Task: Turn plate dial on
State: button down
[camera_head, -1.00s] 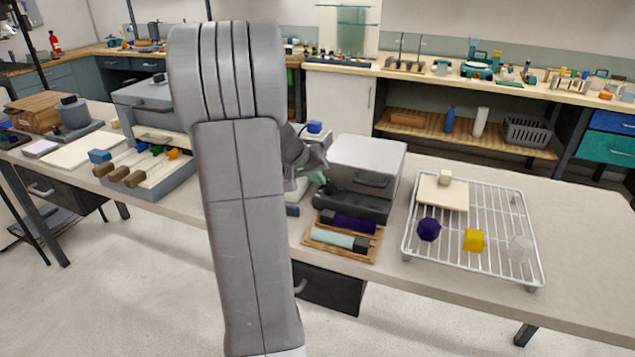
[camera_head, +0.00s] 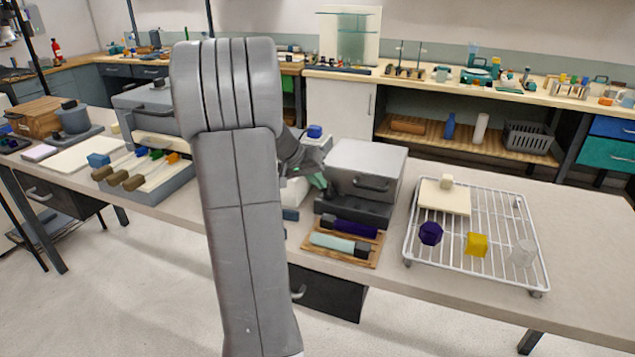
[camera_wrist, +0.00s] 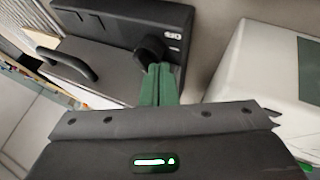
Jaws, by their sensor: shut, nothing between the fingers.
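A dark panel (camera_wrist: 120,20) with small white markings shows in the wrist view, and a round black dial (camera_wrist: 150,50) sticks out from it. My gripper (camera_wrist: 160,70) has its green fingers shut and empty, with the tips right at the dial. I cannot tell whether they touch it. In the head view my gripper (camera_head: 318,181) is beside the left side of a grey box with a handle (camera_head: 368,165) and a dark base (camera_head: 352,208). My arm covers part of the bench there.
A white device with a dark green panel (camera_wrist: 262,65) stands close on the right in the wrist view. In the head view, a wooden tray with rods (camera_head: 318,252) lies in front of the box. A wire rack (camera_head: 480,275) holding small pieces stands to the right.

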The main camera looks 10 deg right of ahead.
jog(key=shift+w+d+m+g, duration=0.1)
jog(key=shift+w+m+g, duration=0.1)
jog(key=shift+m+g, duration=0.5)
jog(key=shift+w+d+m+g, duration=0.15)
jog(key=shift+m+g, duration=0.25)
jog(key=shift+m, duration=0.6)
jog(key=shift+w+m+g+p, duration=0.15)
jog(key=shift+m+g+p, duration=0.15)
jog(key=shift+m+g, duration=0.7)
jog(key=shift+w, duration=0.15)
jog(key=shift+w+a+r+t+p, duration=0.1)
jog(key=shift+w+a+t+p, duration=0.25)
jog(key=shift+w, duration=0.2)
jog(key=shift+d+r, duration=0.1)
